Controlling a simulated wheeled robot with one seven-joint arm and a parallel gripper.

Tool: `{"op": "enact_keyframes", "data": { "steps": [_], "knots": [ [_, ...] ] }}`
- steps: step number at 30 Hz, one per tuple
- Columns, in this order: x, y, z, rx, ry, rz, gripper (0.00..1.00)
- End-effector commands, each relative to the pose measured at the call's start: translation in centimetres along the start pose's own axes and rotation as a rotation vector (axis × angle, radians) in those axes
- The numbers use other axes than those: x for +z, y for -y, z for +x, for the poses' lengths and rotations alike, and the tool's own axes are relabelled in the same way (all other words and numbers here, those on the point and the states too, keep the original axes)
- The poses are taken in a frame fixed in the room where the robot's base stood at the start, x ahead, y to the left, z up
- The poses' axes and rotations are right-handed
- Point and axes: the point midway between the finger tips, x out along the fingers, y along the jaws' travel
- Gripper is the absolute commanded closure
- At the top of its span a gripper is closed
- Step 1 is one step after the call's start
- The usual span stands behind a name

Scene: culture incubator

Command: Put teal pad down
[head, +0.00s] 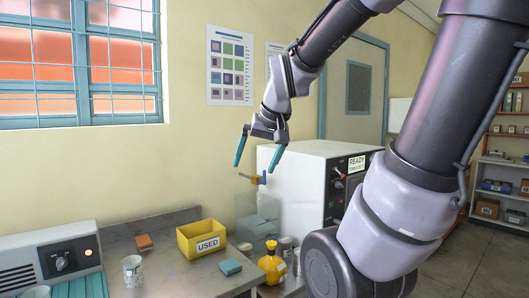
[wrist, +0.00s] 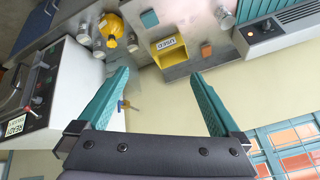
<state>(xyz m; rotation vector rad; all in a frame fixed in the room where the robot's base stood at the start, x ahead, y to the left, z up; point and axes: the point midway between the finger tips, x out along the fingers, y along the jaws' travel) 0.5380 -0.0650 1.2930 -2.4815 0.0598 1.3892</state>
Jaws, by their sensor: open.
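The teal pad (head: 230,267) lies flat on the grey counter, in front of and to the right of the yellow bin marked USED (head: 187,244). In the wrist view the pad (wrist: 149,18) shows near the top, beside the bin (wrist: 157,60). My gripper (head: 254,168) is open, with its two teal fingers apart and nothing between them. It is in the air, well above the counter and apart from the pad. The wrist view also shows the open gripper (wrist: 160,73).
An orange pad (head: 144,242) lies left of the bin. A speckled jar (head: 133,271) and a grey machine with a knob (head: 50,262) stand further left. A yellow flask (head: 272,266) stands right of the teal pad. A white incubator (head: 310,180) stands behind.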

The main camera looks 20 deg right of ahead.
Motion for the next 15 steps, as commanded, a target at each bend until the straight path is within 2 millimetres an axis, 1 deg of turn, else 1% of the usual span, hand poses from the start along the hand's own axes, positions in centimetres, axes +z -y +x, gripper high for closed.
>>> {"op": "enact_keyframes", "data": {
  "steps": [1,3,6,10,15],
  "knots": [
    [0.9,0.1,-1.9,-0.018,-0.017,0.025,0.00],
    [2.0,0.2,-3.7,-0.038,-0.025,0.061,0.00],
    [3.3,0.2,-5.4,-0.060,-0.030,0.099,0.00],
    [4.2,0.2,-6.4,-0.075,-0.030,0.123,0.00],
    [4.4,0.2,-6.5,-0.077,-0.028,0.127,0.00]
  ]
}}
